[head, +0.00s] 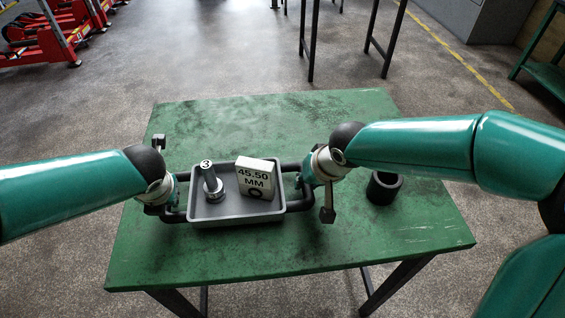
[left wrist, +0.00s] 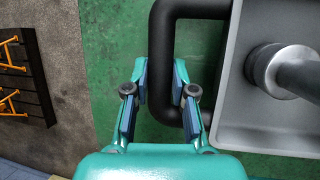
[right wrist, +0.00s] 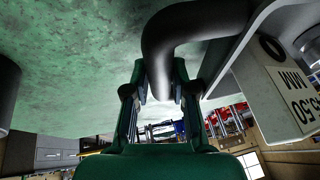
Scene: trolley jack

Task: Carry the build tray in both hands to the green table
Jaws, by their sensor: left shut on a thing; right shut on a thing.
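The grey build tray (head: 232,212) is level over the green table (head: 280,110); I cannot tell whether its underside touches the top. It holds an upright metal bolt (head: 211,184) marked 3 and a white block (head: 257,177) labelled 45.50 MM. Black bar handles stick out at both ends. My left gripper (head: 170,192) is shut on the left handle, which shows in the left wrist view (left wrist: 162,60). My right gripper (head: 300,180) is shut on the right handle, seen in the right wrist view (right wrist: 180,35). The fingers hide parts of both handles.
A black hollow cylinder (head: 384,187) stands on the table right of the tray, close to my right arm. The table is clear behind and in front of the tray. Red jacks (head: 45,40) stand on the floor at far left. Another green table (head: 545,72) is at far right.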

